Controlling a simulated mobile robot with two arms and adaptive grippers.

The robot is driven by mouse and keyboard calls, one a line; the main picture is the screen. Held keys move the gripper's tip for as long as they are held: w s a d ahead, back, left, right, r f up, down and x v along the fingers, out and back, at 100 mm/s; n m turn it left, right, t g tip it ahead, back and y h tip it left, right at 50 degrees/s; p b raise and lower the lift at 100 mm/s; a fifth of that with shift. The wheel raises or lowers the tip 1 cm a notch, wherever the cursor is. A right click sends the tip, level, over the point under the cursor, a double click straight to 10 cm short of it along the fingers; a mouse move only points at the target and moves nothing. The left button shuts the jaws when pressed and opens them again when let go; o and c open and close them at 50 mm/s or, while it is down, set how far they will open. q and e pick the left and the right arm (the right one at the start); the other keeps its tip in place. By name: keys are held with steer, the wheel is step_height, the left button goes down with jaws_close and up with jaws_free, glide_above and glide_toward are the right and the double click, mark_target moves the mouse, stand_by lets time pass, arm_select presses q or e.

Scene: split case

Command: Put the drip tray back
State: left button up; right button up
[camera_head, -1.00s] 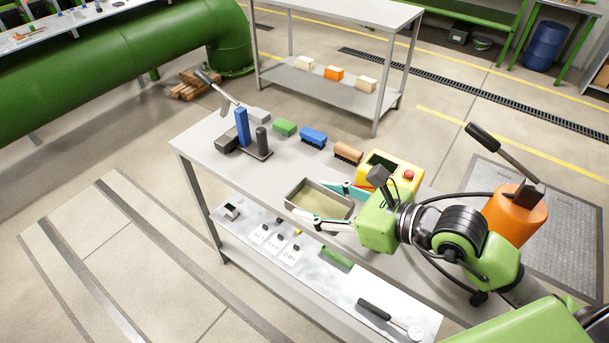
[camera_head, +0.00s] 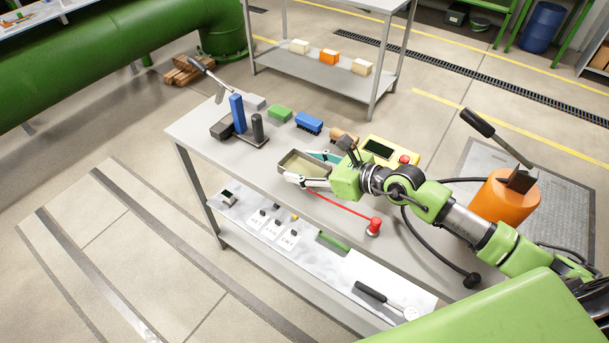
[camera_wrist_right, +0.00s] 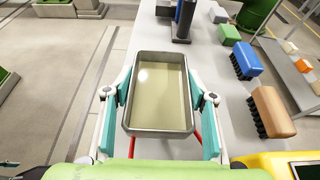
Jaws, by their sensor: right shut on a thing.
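The drip tray (camera_head: 284,166) is a grey rectangular metal tray with a pale yellowish layer inside. It is over the grey workbench top (camera_head: 195,130), left of the yellow box. My right gripper (camera_head: 309,168) is shut on the tray, with one finger along each long side. In the right wrist view the tray (camera_wrist_right: 160,134) lies between the two teal-padded fingers and looks about level. I cannot tell how far it is above the bench top. My left gripper is not in view.
A red cord runs from a red knob (camera_head: 374,227) toward the tray. Behind it stand a tan brush (camera_head: 343,136), a blue brush (camera_head: 309,122), a green block (camera_head: 279,113) and a yellow box (camera_head: 391,152). Blue and dark posts (camera_head: 237,113) stand left. A lower shelf holds cards.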

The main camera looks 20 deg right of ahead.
mark_target(304, 174)
steer(key=shift+w+f, duration=0.2)
steer(key=shift+w, duration=0.05)
steer(key=shift+w+d+f+b, duration=0.15)
steer(key=shift+f+b, duration=0.15)
steer(key=shift+f, duration=1.35)
steer(key=shift+f, duration=0.2)
steer(key=o, duration=1.3)
